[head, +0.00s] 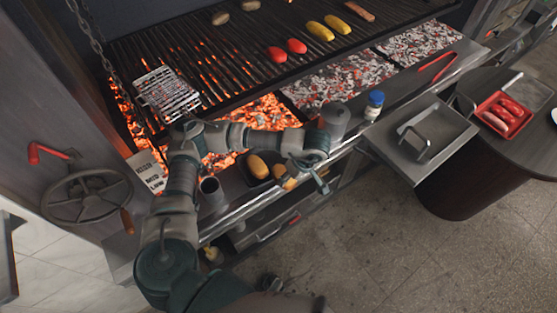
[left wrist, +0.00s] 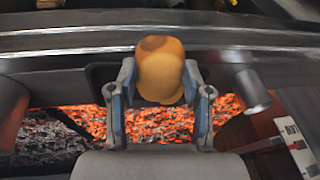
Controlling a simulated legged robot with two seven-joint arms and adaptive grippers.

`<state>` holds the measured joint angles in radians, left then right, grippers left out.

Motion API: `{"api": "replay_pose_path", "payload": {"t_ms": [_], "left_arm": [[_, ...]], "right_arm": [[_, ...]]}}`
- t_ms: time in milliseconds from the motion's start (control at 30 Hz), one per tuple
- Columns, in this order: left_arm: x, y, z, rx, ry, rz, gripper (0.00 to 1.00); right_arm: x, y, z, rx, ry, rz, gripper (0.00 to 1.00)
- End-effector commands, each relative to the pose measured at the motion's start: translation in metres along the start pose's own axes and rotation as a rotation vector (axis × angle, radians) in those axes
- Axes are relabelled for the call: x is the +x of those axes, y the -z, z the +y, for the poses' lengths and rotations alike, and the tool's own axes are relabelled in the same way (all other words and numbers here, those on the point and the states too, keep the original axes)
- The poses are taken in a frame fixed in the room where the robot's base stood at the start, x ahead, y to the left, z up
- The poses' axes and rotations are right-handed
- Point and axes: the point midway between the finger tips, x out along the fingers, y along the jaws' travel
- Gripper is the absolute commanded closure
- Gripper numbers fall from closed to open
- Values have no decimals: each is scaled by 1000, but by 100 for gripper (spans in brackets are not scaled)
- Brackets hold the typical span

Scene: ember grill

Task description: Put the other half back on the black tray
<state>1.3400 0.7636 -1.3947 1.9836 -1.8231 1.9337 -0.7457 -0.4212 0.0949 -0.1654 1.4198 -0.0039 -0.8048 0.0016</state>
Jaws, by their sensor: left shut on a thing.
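A rounded yellow-orange half (left wrist: 160,72) is between the two fingers of my left gripper (left wrist: 160,90) in the left wrist view. The gripper is shut on it. In the head view my left gripper (head: 298,183) is at the right end of the black tray (head: 246,178), with the held half (head: 283,174) partly behind my wrist. Another yellow-brown half (head: 256,166) lies in the tray. I cannot tell whether the held half touches the tray. My right gripper is not in view.
The grill grate (head: 225,70) over glowing coals lies behind, with a wire basket (head: 167,94) at its left. A grey cup (head: 212,192) stands left of the tray. A grey cylinder (head: 335,119) and a blue-capped jar (head: 374,104) stand to its right.

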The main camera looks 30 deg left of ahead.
Motion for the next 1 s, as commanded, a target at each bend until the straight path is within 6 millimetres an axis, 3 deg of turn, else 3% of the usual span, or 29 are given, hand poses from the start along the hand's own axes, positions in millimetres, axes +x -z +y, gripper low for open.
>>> {"api": "replay_pose_path", "payload": {"t_ms": [200,400,600,800,1000], "left_arm": [[13,51,33,-5,0,3,99],[22,78,51,1,0,3,99],[26,93,58,0,-2,1,99],[57,83,62,4,0,1,99],[60,82,63,3,-2,2,99]], "right_arm": [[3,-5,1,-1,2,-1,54],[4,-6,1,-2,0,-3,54],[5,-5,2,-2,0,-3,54],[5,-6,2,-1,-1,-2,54],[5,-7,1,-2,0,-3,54]]}}
